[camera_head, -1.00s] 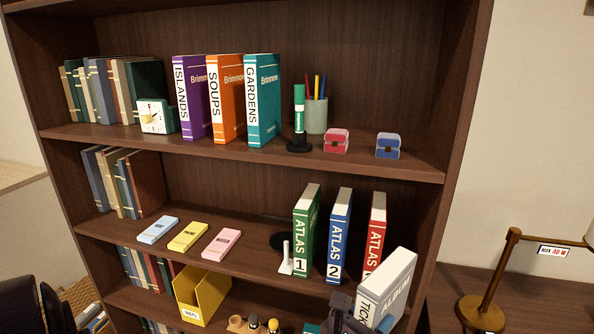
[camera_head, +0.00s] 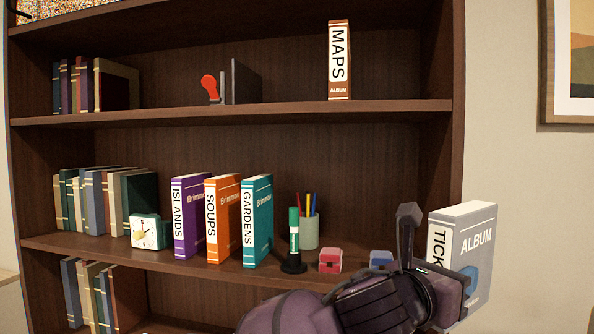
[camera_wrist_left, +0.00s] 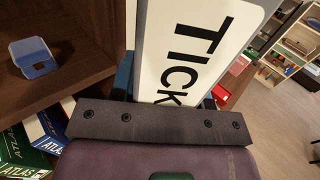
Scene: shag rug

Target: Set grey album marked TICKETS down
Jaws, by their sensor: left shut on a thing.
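The grey album marked TICKETS (camera_head: 474,240) is upright at the right, in front of the bookcase's right side panel. Its white spine reads "TICK", with the rest hidden by my gripper. My left gripper (camera_head: 440,270) is shut on the album's lower part and holds it in the air, at about the height of the middle shelf. In the left wrist view the album's spine (camera_wrist_left: 195,50) rises between the fingers. My right gripper is not in view.
The upper shelf (camera_head: 290,112) holds a brown MAPS album (camera_head: 340,60) at the right, with free room beside it. A picture frame (camera_head: 548,65) hangs right.

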